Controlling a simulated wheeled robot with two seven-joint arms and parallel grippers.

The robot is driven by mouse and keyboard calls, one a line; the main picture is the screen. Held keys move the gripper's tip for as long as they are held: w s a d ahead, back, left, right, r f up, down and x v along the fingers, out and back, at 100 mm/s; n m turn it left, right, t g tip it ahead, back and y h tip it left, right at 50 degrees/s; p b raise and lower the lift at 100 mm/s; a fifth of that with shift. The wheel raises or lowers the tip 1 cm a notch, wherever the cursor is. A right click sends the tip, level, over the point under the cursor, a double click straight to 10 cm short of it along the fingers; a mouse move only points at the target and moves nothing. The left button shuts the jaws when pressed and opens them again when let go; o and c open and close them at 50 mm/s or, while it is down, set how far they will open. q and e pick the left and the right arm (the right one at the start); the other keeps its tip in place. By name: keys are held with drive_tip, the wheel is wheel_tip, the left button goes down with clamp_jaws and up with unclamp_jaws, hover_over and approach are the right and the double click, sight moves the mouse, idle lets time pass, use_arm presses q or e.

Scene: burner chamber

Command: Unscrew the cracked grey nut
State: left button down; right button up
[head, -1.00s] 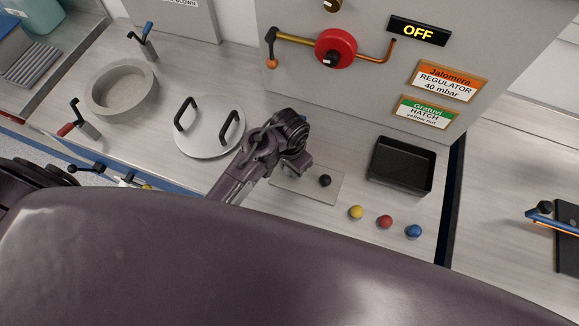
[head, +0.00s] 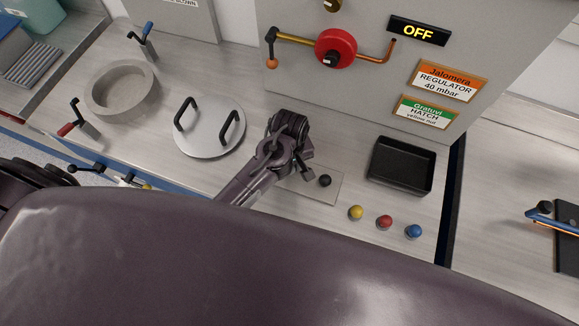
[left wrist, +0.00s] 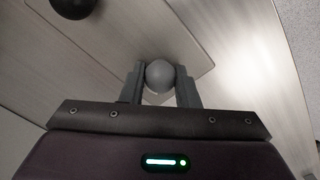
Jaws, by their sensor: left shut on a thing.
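The grey nut (left wrist: 160,76) is a round grey ball between the two fingers of my left gripper (left wrist: 160,84) in the left wrist view. The gripper is shut on it. I cannot make out a crack or whether the nut still touches the plate (left wrist: 185,45) under it. In the head view my left gripper (head: 303,172) points down over the left part of the thin plate (head: 334,190), and my arm hides the nut. A black ball-shaped nut (head: 324,180) stands on the same plate, to the right; it also shows in the left wrist view (left wrist: 74,6). My right gripper is not in view.
Yellow (head: 355,212), red (head: 384,222) and blue (head: 413,231) balls stand in front of a black tray (head: 374,180). A round lid (head: 210,143) with two handles lies left of my arm. The panel with a red regulator (head: 336,48) rises behind.

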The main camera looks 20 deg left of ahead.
use_arm(q)
drive_tip(key=n, duration=1)
drive_tip(key=c, duration=1)
unclamp_jaws()
drive_tip(key=shift+c, duration=0.2)
drive_tip(key=shift+r, duration=1.25)
